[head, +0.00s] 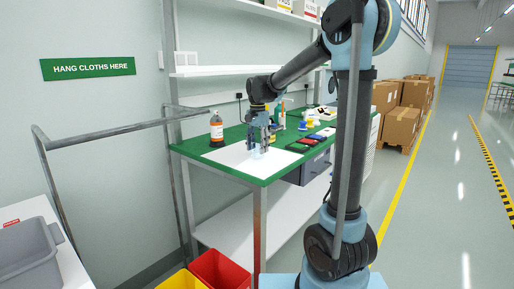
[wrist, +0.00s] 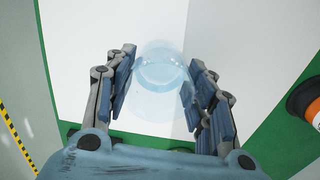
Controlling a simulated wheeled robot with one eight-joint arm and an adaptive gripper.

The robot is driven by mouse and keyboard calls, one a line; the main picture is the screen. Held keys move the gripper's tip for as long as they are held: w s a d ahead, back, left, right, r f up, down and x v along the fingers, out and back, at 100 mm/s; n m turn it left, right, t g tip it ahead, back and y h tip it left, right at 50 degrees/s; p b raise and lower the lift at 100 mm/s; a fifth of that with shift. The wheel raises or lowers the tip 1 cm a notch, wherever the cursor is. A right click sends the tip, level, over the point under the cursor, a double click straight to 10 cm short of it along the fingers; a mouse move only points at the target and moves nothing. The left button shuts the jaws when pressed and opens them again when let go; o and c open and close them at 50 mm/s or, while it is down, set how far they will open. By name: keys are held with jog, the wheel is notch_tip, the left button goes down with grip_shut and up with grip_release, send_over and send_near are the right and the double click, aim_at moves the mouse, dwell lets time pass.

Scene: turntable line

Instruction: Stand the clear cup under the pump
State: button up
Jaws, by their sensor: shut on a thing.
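The clear cup (wrist: 160,72) is a pale, see-through round shape between my fingers in the wrist view. In the head view the cup (head: 257,155) is a faint shape below my fingers, over the white mat. My gripper (head: 260,148) points down over the mat and is shut on the cup; in the wrist view its fingers (wrist: 160,88) flank the cup. I cannot tell whether the cup touches the mat. I cannot make out a pump spout clearly.
The white mat (head: 228,158) lies on the green bench top (head: 262,177). Coloured bins and small bottles stand to the right and behind my gripper. A shelf (head: 235,70) hangs above the bench. The mat between cup and bottle looks clear.

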jog(key=o, duration=1.1)
